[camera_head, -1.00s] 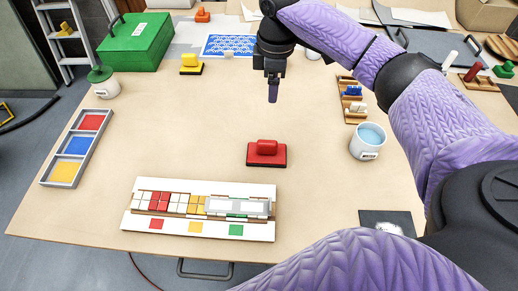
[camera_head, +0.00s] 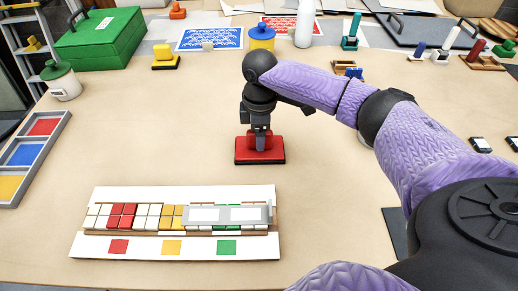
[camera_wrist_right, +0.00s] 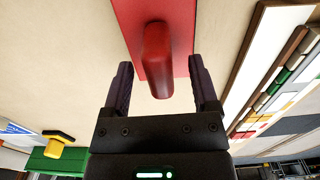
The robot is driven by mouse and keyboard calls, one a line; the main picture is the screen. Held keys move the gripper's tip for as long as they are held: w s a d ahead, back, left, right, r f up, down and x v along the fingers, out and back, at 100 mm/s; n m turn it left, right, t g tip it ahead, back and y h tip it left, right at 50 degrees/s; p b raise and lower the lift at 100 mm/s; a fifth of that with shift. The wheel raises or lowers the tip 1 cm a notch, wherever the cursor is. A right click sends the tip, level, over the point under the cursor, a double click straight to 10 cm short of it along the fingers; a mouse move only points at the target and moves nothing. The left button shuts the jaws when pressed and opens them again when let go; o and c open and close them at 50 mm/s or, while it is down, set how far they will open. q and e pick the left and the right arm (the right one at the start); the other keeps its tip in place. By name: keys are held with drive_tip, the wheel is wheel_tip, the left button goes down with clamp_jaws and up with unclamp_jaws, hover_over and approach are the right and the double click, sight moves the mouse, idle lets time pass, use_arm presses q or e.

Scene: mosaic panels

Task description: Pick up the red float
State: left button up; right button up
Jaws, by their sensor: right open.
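The red float (camera_head: 244,157) is a flat red block with a dark base and a raised red handle. It rests on the table just behind the mosaic panel. My right gripper (camera_head: 260,138) is directly above it, fingers pointing down and hiding part of the handle. In the right wrist view the float's handle (camera_wrist_right: 157,58) lies between the two open fingers (camera_wrist_right: 160,90) of my right gripper, with a gap on each side. My left gripper is not in view.
The white mosaic panel (camera_head: 90,245) with coloured tiles and a grey bar lies in front. A three-colour tray (camera_head: 52,140) is at the left. A yellow float (camera_head: 165,58) and green box (camera_head: 100,40) are at the back left. Bare table surrounds the red float.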

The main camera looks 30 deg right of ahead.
drive_tip(key=shift+f, duration=0.95)
drive_tip(key=shift+r, duration=0.1)
drive_tip(key=shift+c, duration=0.2)
clamp_jaws()
wheel_tip(320, 180, up, 10)
drive_tip(key=p, duration=0.3)
drive_tip(key=c, duration=0.6)
unclamp_jaws()
clamp_jaws()
